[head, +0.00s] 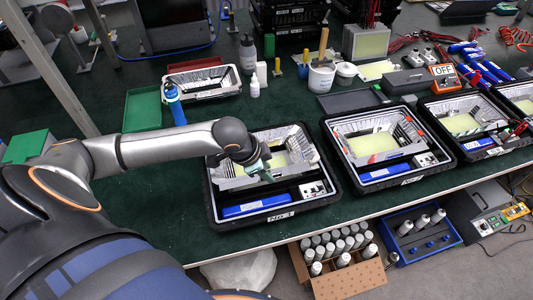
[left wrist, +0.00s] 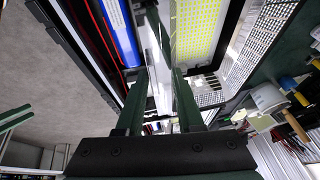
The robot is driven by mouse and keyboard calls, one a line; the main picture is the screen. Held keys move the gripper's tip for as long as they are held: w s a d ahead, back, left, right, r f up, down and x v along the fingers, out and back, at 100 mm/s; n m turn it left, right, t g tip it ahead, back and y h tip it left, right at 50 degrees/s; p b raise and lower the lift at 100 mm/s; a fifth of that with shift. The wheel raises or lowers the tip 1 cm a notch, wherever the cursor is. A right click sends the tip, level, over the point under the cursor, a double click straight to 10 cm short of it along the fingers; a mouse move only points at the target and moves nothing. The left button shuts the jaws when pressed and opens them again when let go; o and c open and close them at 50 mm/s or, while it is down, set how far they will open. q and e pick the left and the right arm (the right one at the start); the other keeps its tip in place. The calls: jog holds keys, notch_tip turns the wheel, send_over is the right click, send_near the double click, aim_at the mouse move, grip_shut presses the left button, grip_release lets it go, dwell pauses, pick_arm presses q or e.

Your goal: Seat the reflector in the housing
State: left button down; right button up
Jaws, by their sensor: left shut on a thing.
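The black floodlight housing (head: 322,203) in front of my left arm holds a yellow LED panel (head: 275,160), which also shows in the left wrist view (left wrist: 196,32). My left gripper (head: 262,170) is over the near side of this panel. In the left wrist view its dark green fingers (left wrist: 160,88) are shut on a thin shiny reflector sheet (left wrist: 157,58). The silver sheet (head: 236,183) runs along the panel's near edge in the head view. The gripper partly hides it, and I cannot tell whether it rests on the housing floor. My right gripper is not in view.
Similar housings (head: 437,163) stand to the right.

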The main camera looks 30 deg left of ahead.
pick_arm(q)
jog(key=shift+f+b, duration=0.65)
jog(key=shift+f, duration=1.55)
jog(key=shift+c, duration=2.3)
grip_release()
jog(key=p+v, duration=0.1)
jog(key=v, duration=1.1)
jog(key=shift+r, duration=0.25)
jog(key=shift+s, duration=0.1)
